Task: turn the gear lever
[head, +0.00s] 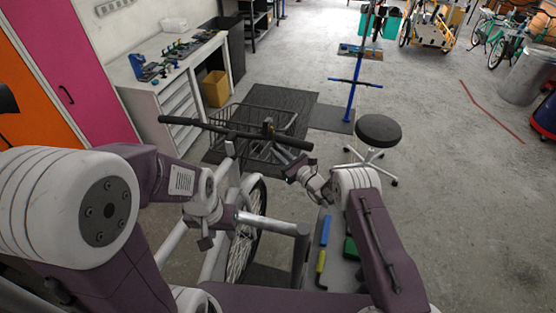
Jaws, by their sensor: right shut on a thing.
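The bike's black handlebar (225,133) spans the middle of the head view, with its right grip (297,143) ending beside my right gripper. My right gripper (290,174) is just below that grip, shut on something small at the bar. This appears to be the gear lever, but the jaws hide it and its angle cannot be read. My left gripper (205,238) hangs low over the left of the white bike frame (265,220), apart from the handlebar. Its fingers are too small and turned away to tell whether they are open.
A black wire basket (262,118) is in front of the handlebar. A black stool (379,130) stands to the right and a blue repair stand (354,95) behind. A white workbench (165,90) with tools is at the back left.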

